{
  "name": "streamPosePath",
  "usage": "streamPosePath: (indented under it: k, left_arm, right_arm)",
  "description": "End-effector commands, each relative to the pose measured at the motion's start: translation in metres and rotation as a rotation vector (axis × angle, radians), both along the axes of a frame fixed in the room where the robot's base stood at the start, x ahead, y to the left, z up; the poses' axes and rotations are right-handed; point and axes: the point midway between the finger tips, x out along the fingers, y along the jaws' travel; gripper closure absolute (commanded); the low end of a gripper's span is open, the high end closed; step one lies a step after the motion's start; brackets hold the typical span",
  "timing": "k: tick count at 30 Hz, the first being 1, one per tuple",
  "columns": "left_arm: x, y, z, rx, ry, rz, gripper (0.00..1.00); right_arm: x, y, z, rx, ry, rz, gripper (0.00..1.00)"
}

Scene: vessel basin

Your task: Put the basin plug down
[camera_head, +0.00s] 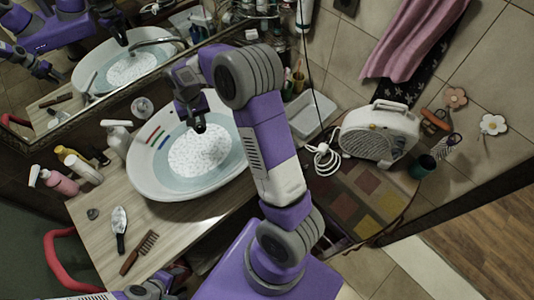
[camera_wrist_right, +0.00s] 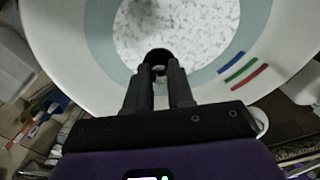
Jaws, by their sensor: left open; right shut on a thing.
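The white basin (camera_head: 140,172) stands on the wooden counter with water and a speckled white bottom in it. It fills the top of the right wrist view (camera_wrist_right: 85,90). My right gripper (camera_head: 198,118) is above the basin, shut on a small dark round thing, which I take as the basin plug (camera_head: 200,128). In the right wrist view the plug (camera_wrist_right: 157,56) sits between the fingertips (camera_wrist_right: 160,75), over the basin. My left gripper (camera_head: 172,277) is low in the head view near the counter's front, open, and only partly visible.
A black-handled brush (camera_head: 119,222), a comb (camera_head: 138,252) and a small dark lump (camera_head: 92,213) lie on the counter's left. Pump bottles (camera_head: 60,181) stand behind them. A white fan heater (camera_head: 378,133) is to the right.

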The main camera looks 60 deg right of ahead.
Motion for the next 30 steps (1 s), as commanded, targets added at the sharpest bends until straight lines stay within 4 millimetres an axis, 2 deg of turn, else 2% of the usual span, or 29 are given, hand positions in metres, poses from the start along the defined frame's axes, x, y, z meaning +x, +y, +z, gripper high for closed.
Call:
streamPosePath:
  k: [1, 3, 9, 12, 18, 22, 30]
  left_arm:
    - [0.000, 0.000, -0.003, 0.000, 0.000, 0.000, 0.57]
    - [0.000, 0.000, -0.007, 0.000, 0.000, 0.000, 0.57]
    - [0.000, 0.000, -0.017, 0.000, 0.000, 0.000, 0.57]
    - [0.000, 0.000, -0.021, 0.000, 0.000, 0.000, 0.57]
    - [0.000, 0.000, -0.029, 0.000, 0.000, 0.000, 0.57]
    - [0.000, 0.000, -0.045, 0.000, 0.000, 0.000, 0.57]
    - [0.000, 0.000, -0.058, 0.000, 0.000, 0.000, 0.57]
  right_arm:
    - [-0.014, -0.017, -0.005, 0.005, 0.002, -0.014, 1.00]
    - [-0.035, -0.038, -0.011, 0.012, 0.001, -0.018, 1.00]
    - [-0.109, -0.091, -0.025, 0.020, -0.004, -0.020, 1.00]
    - [-0.144, -0.106, -0.030, 0.016, -0.006, -0.017, 1.00]
    - [-0.198, -0.123, -0.039, 0.000, -0.004, -0.007, 1.00]
    - [-0.218, -0.126, -0.062, -0.006, -0.001, -0.002, 1.00]
    - [-0.227, -0.127, -0.092, -0.009, 0.001, 0.004, 1.00]
